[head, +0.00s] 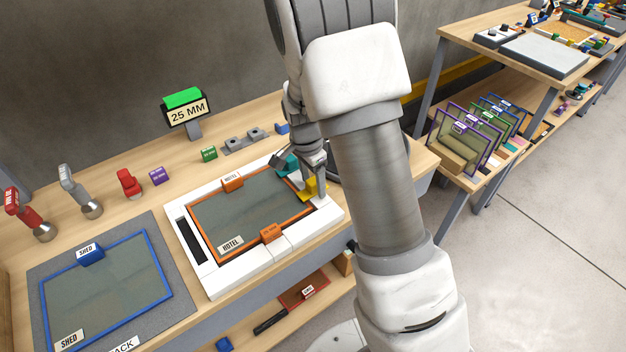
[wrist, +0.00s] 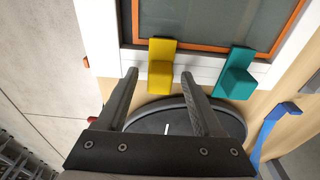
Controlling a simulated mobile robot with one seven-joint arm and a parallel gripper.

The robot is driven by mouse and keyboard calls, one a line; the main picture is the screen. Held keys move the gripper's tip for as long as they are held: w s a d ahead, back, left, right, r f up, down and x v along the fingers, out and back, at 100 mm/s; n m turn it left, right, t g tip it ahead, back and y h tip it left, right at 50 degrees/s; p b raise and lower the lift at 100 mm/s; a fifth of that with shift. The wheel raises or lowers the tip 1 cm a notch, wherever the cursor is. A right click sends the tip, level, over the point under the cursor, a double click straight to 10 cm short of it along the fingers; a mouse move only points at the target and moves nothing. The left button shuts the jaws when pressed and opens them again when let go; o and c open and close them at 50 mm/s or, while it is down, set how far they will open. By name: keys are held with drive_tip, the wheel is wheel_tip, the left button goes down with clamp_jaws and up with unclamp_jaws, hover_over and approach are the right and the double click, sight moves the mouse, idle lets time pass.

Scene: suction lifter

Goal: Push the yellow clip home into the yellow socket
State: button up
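The yellow clip (wrist: 161,64) sits at the edge of the orange-rimmed HOTEL panel, on the white frame (wrist: 105,55). In the head view the yellow clip (head: 309,187) shows at the panel's right side, partly behind my gripper. My gripper (wrist: 159,74) is open, with one fingertip on each side of the clip and gaps visible at both sides. Whether the fingertips are level with the clip is hard to tell. In the head view my gripper (head: 318,178) is low over the frame's right edge. I cannot make out the yellow socket; it may be hidden under the clip.
A teal clip (wrist: 236,74) sits beside the yellow one, close to my right finger. Orange clips (head: 271,233) hold other panel edges. A dark round disc (wrist: 165,120) lies below my fingers. A blue-rimmed SHED panel (head: 105,290) lies at left; a 25 MM sign (head: 187,110) stands behind.

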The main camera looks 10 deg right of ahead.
wheel_tip(320, 180, up, 18)
drive_tip(key=a+p, duration=0.1)
drive_tip(key=a, duration=0.1)
drive_tip(key=shift+s+f+p, duration=0.25)
drive_tip(key=shift+s+p, duration=0.1)
drive_tip(key=shift+s, duration=0.1)
drive_tip(key=s+r+n+t, duration=0.1)
drive_tip(key=s+r+n, duration=0.2)
drive_tip(key=s, duration=0.4)
drive_tip(key=s+d+r+n+t, duration=0.1)
drive_tip(key=s+r+n+t, duration=0.1)
drive_tip(key=s+n, duration=0.4)
drive_tip(key=s+d+r+n+t+y, duration=0.1)
drive_tip(key=s+r+n, duration=0.3)
drive_tip(key=s, duration=0.5)
drive_tip(key=shift+s+r+n+t, duration=0.15)
drive_tip(key=shift+s+n+t, duration=0.15)
drive_tip(key=shift+t, duration=0.2)
idle(1.3)
